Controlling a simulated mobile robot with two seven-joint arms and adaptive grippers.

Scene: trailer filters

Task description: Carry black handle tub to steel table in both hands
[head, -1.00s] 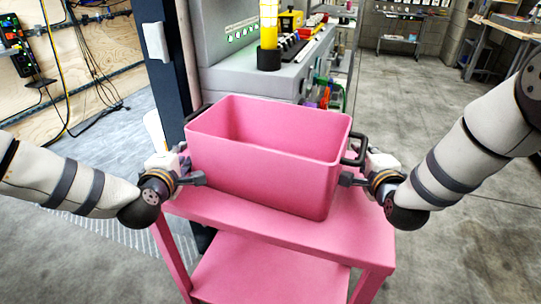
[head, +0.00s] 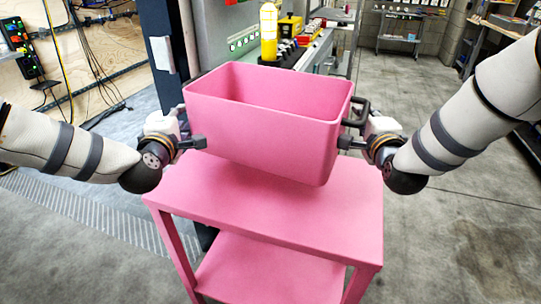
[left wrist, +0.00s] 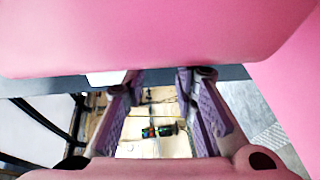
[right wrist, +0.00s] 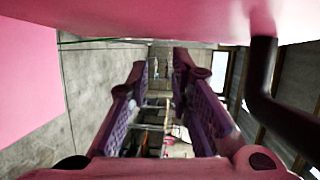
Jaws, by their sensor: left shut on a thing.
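The black handle tub (head: 262,125) is pink, open at the top and looks empty. In the head view it is held up above a pink cart (head: 300,215), with a gap under it. Its right black handle (head: 358,111) shows in the head view and at the right of the right wrist view (right wrist: 262,85). Its left handle is mostly hidden. My left gripper (head: 198,143) is at the tub's left end, shut on the tub. My right gripper (head: 347,143) is at the right end beside the handle; its grip is unclear. I cannot make out the steel table for certain.
The pink cart stands directly under the tub, its top bare. A dark post (head: 163,50) stands close behind on the left. Open concrete floor (head: 455,225) lies to the right.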

